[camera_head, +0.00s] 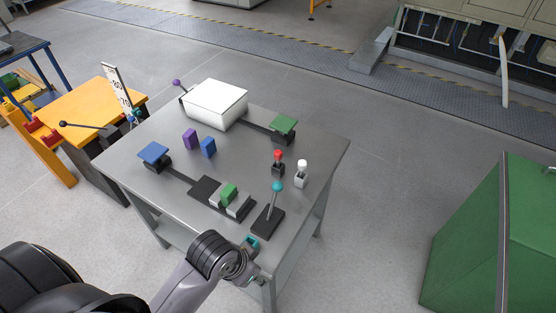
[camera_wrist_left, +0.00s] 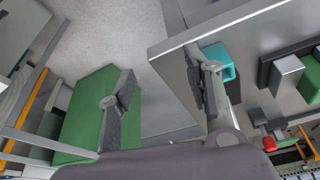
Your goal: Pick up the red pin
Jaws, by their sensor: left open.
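The red pin (camera_head: 278,156) stands upright in a small black base on the right part of the grey table, beside a white pin (camera_head: 302,167). A small red thing (camera_wrist_left: 269,143) at the lower right of the left wrist view may be this pin; it is partly cut off by my gripper body. My left gripper (camera_head: 262,277) is at the table's near edge, apart from the red pin. The left wrist view shows its two fingers (camera_wrist_left: 160,95) spread wide with nothing between them. My right gripper is not in view.
On the grey table (camera_head: 165,205) are a teal-knobbed lever (camera_head: 277,187), a small teal box (camera_head: 250,241), a white box (camera_head: 215,101), and coloured blocks. A green cabinet (camera_head: 470,245) stands at right. The floor between is clear.

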